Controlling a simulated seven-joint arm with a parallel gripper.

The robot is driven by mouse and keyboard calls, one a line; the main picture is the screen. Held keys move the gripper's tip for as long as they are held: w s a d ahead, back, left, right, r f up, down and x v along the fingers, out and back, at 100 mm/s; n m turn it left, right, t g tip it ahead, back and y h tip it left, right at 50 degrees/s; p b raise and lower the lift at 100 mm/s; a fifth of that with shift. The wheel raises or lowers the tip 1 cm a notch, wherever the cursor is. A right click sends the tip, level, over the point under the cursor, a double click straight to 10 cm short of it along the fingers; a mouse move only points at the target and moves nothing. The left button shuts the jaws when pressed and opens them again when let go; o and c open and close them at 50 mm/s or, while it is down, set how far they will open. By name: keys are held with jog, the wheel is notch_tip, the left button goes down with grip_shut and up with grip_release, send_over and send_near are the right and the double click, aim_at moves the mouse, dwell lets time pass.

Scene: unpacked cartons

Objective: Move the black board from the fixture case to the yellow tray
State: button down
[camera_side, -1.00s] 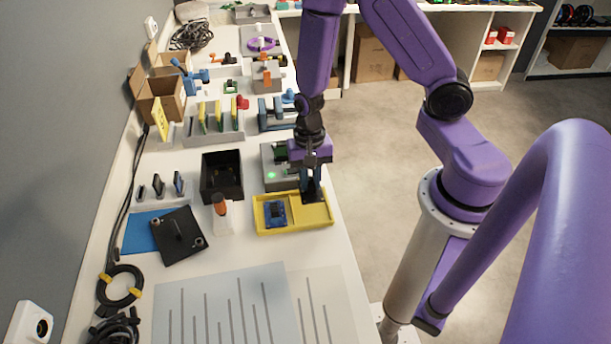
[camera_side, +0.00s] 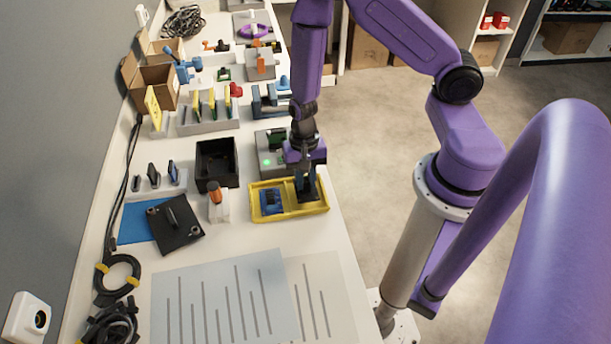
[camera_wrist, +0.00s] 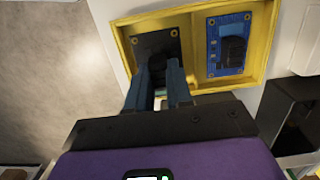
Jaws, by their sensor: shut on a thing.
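The yellow tray (camera_side: 283,218) sits at the table's right edge; it also shows in the wrist view (camera_wrist: 226,82). My gripper (camera_side: 306,184) points down over the tray's right compartment. In the wrist view, my gripper (camera_wrist: 158,78) is shut on a black part on top of the black board (camera_wrist: 150,43). The black board (camera_side: 309,196) lies flat within the right compartment's outline; I cannot tell whether it touches the floor. A blue board (camera_side: 271,201) lies in the left compartment. The grey fixture case (camera_side: 268,162), with a green light, stands behind the tray, partly hidden by my gripper.
A black open box (camera_side: 217,165) and an orange-tipped white item (camera_side: 217,203) stand left of the tray. A black plate with a handle (camera_side: 176,226) lies farther left. Printed sheets (camera_side: 228,300) lie in front. A rack of yellow-green boards (camera_side: 208,118) stands behind.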

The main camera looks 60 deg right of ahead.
jog(key=shift+f, duration=1.4)
jog(key=c, duration=0.9)
grip_release()
jog(key=shift+c, duration=0.2)
notch_tip(320, 180, up, 17)
jog(key=w+d, duration=0.1)
jog(key=shift+w+d+r, duration=0.2)
jog(key=shift+w, duration=0.05)
jog(key=s+a+r+n, duration=0.1)
jog(key=s+r+n, duration=0.4)
jog(key=s+n, duration=0.3)
jog(key=s+a+r+n+t, duration=0.1)
jog(key=s+r+n, duration=0.4)
jog(key=n, duration=0.8)
jog(key=s+a, duration=0.1)
jog(key=s, duration=0.2)
jog(key=shift+s+r+n+h, duration=0.15)
jog(key=shift+s+n+h, duration=0.15)
jog(key=shift+s, duration=0.05)
